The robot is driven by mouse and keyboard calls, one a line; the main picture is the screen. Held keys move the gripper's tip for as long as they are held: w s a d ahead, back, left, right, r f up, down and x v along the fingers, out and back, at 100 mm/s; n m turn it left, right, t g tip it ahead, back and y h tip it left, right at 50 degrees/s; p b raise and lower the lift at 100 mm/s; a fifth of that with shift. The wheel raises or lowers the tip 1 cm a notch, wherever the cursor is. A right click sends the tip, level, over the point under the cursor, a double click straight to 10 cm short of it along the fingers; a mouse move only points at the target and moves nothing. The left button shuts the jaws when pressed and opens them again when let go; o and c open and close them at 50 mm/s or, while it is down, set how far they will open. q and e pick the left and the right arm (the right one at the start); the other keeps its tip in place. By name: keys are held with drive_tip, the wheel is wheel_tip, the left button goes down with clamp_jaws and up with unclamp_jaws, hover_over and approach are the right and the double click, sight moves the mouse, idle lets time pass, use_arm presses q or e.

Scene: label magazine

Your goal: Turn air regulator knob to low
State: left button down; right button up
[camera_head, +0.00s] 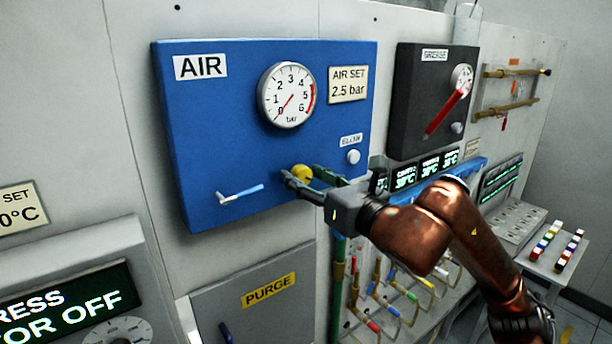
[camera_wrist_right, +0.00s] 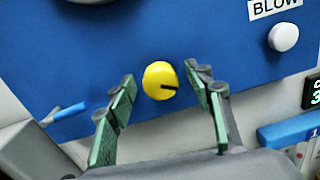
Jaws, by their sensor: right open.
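The air regulator knob (camera_head: 302,173) is round and yellow, on the lower part of the blue AIR panel (camera_head: 210,120). In the right wrist view the knob (camera_wrist_right: 160,81) shows a dark pointer mark toward its right side. My right gripper (camera_head: 299,180) is open in front of the knob, its fingers to either side; in the wrist view the fingertips (camera_wrist_right: 165,88) flank it with gaps. I cannot tell how far the tips are from the panel. The round gauge (camera_head: 287,95) above has a red needle pointing down-left, near 0. My left gripper is not in view.
A blue-handled lever (camera_head: 240,194) sits left of the knob. A white BLOW button (camera_head: 353,157) is up and right. A dark panel with a red handle (camera_head: 442,113) stands further right. The PURGE box (camera_head: 250,310) is below.

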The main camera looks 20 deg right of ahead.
drive_tip(key=shift+c, duration=0.3)
drive_tip(key=c, duration=1.1)
drive_tip(key=shift+n+b, duration=0.3)
